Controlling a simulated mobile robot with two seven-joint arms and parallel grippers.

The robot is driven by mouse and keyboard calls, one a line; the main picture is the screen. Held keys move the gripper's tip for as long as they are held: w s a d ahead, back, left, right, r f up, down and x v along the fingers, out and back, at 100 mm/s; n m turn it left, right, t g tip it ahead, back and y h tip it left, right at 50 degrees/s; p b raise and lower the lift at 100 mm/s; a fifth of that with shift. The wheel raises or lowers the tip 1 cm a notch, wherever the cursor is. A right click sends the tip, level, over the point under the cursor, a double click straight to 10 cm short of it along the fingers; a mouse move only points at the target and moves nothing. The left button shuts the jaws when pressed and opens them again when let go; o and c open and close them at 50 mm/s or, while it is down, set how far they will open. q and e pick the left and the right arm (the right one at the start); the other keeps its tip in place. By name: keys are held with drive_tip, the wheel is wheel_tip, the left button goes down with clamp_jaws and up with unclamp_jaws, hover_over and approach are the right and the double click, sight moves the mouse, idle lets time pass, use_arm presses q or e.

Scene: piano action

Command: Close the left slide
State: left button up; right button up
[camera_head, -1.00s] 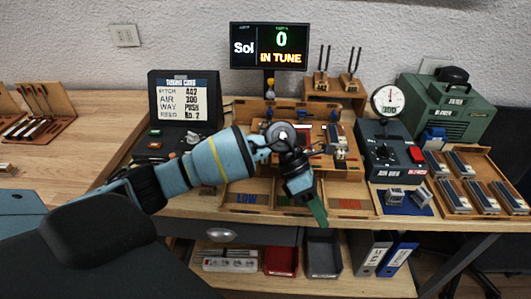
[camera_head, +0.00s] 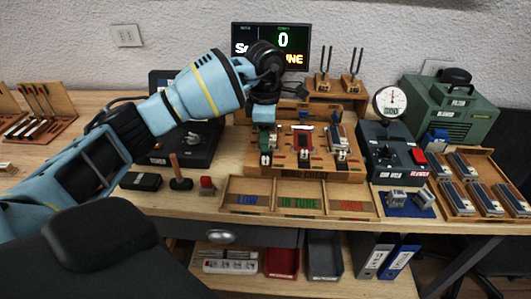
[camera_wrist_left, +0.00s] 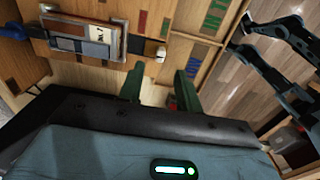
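The wooden wind chest (camera_head: 300,173) stands at the bench's middle with a row of stations. The left slide cannot be made out clearly; my left gripper (camera_head: 265,154) is over the chest's left station and covers most of it. In the left wrist view the two green fingers of my left gripper (camera_wrist_left: 161,88) are apart, with wood and a bit of red between and behind them. I cannot tell whether they touch anything. A station with a metal-framed block (camera_wrist_left: 85,40) and a pale knob (camera_wrist_left: 155,50) lies beside them. My right gripper is not in view.
A sorting tray (camera_head: 298,209) marked LOW and IN TUNE lies in front of the chest. A dark box with a gauge (camera_head: 390,102) stands right of it. The tuner screen (camera_head: 292,42) is behind.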

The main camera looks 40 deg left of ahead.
sight(265, 157)
use_arm(q)
wheel_tip(265, 157, down, 6)
drive_tip(key=shift+r, duration=0.15)
idle(0.3)
clamp_jaws()
